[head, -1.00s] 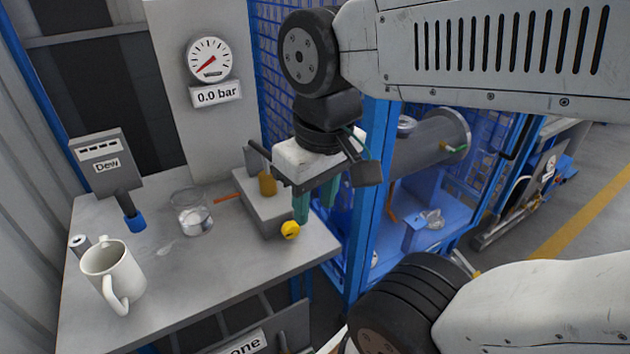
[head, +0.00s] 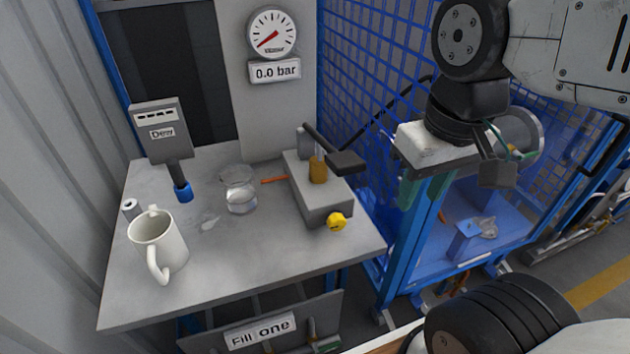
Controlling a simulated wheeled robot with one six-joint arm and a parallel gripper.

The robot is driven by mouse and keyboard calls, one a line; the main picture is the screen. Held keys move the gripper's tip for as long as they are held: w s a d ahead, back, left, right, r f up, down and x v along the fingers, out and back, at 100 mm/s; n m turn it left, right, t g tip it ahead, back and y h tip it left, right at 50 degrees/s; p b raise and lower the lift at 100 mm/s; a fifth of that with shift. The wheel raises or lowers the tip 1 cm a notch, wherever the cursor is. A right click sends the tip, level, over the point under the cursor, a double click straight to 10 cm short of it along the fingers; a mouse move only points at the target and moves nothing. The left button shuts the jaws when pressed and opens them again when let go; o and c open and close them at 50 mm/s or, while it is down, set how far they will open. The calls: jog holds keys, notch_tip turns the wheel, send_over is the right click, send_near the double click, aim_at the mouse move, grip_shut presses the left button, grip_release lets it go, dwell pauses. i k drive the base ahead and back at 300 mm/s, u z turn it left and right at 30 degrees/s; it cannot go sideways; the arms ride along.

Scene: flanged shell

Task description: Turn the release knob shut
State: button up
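The yellow release knob (head: 337,222) sits on the front end of a grey pump block (head: 322,203) on the bench. The block carries a brass-coloured post (head: 317,169) and a dark lever with a thick black grip (head: 346,163). My gripper (head: 425,188) hangs to the right of the block, apart from the knob, in front of the blue mesh cage. Its teal fingers point down with a gap between them, and nothing shows in them. I cannot tell from the knob's look whether it is turned open or shut.
The gauge (head: 272,34) has a 0.0 bar plate below it. On the bench (head: 255,258) are a white mug (head: 160,245), a glass beaker (head: 240,195) and a Dew meter (head: 160,130). A blue cage (head: 385,85) stands on the right.

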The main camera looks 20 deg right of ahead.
aim_at(336, 222)
jog(key=z, duration=0.5)
jog(key=k, duration=1.15)
jog(key=z, duration=0.5)
jog(key=i, duration=0.5)
jog(key=z, duration=0.1)
